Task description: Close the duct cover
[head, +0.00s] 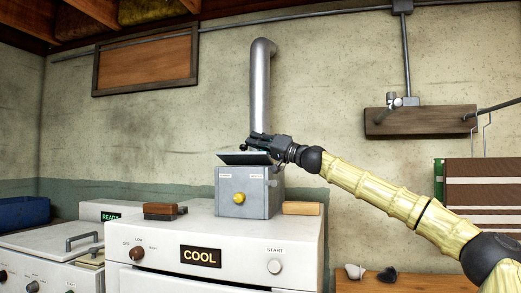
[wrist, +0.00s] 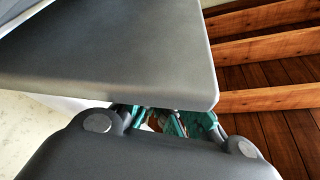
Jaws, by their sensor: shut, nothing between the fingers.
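A grey metal duct box (head: 246,205) with a yellow knob (head: 239,199) stands on the white machine below a vertical duct pipe. A dark, flat cover (head: 243,158) sits tilted at the top of the box, raised off it. My gripper (head: 254,142) is shut and empty, just above and behind the cover's upper edge. I cannot tell whether it touches the cover. In the wrist view a large grey panel, apparently the cover (wrist: 120,55), fills the upper left, close to my gripper (wrist: 170,122). The panel partly hides the teal fingertips.
The silver duct pipe (head: 260,90) rises close behind my gripper. A brown block (head: 160,210) and a tan wooden block (head: 301,208) lie on the white machine (head: 180,235), either side of the box. A wooden wall board (head: 420,120) hangs above my arm.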

